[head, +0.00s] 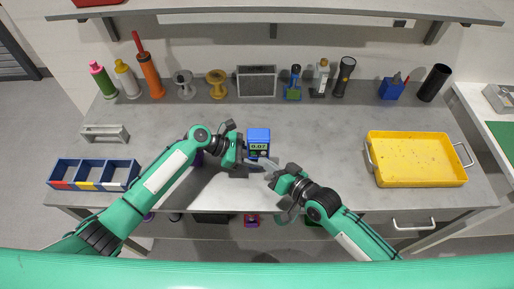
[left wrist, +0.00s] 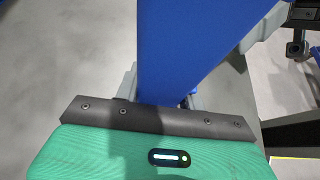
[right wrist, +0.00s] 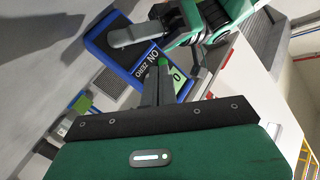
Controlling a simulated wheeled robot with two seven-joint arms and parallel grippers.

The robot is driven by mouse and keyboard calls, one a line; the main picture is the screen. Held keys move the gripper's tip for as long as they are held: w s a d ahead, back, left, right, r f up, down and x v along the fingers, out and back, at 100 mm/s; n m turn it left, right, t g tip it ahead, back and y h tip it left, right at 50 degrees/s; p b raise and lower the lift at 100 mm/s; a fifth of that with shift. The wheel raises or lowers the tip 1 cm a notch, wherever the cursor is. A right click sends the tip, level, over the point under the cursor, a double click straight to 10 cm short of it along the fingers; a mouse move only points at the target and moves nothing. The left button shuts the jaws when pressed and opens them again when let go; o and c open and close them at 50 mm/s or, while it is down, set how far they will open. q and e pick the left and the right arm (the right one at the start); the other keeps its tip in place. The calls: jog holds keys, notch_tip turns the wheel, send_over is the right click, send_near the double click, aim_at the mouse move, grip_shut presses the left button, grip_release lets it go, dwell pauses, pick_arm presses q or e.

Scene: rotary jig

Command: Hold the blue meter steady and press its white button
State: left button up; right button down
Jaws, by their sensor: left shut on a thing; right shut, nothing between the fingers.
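The blue meter (head: 259,134) stands upright near the table's front middle, its display lit with what looks like 0.07. My left gripper (head: 243,148) is shut on the meter from the left. The meter's blue body (left wrist: 190,45) fills the space between its fingers in the left wrist view. My right gripper (head: 262,164) is shut and empty, its tips close to the meter's lower front. In the right wrist view the tips (right wrist: 160,72) overlap the meter's face (right wrist: 122,62), beside the ON and ZERO labels and a green dot. I cannot make out the white button or any contact.
A yellow tray (head: 416,160) stands at the right and a blue divided bin (head: 94,174) at the left. A grey bracket (head: 105,133) lies behind the bin. Bottles, spools, a grey box (head: 257,81) and a flashlight (head: 344,77) line the back. The table behind the meter is clear.

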jog(key=shift+w, duration=0.3)
jog(key=shift+w, duration=0.25)
dwell(0.4)
jog(key=shift+s, duration=0.7)
jog(key=s, duration=0.6)
dwell(0.4)
pick_arm(q)
jog(key=o, duration=0.8)
jog(key=shift+o, duration=0.2)
